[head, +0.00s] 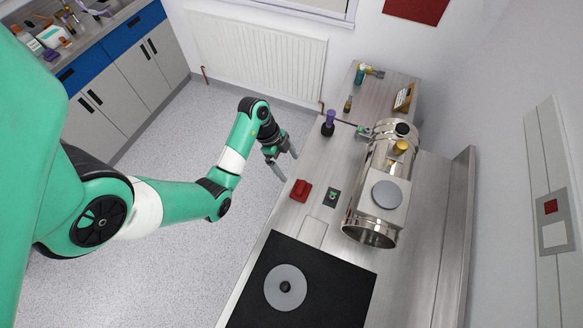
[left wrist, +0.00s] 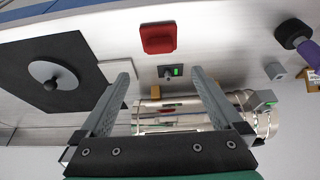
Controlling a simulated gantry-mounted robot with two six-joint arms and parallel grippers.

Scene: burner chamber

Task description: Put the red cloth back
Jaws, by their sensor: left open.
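The red cloth (head: 300,190) lies as a small folded piece on the steel bench, near its left edge. It also shows in the left wrist view (left wrist: 158,38), at the top and beyond the fingertips. My left gripper (head: 287,167) is open and empty, by the bench's left edge and just up and left of the cloth in the head view. In the left wrist view the fingers (left wrist: 161,68) stand wide apart, with nothing between them. The cloth is apart from both fingers. My right gripper is not in view.
A small dark box with a green light (head: 332,197) sits right of the cloth. A shiny metal chamber (head: 362,224) stands further right. A black mat (head: 332,272) with a grey disc (head: 284,288) lies nearer. A purple-topped black object (head: 328,123) stands near the bench's far left edge.

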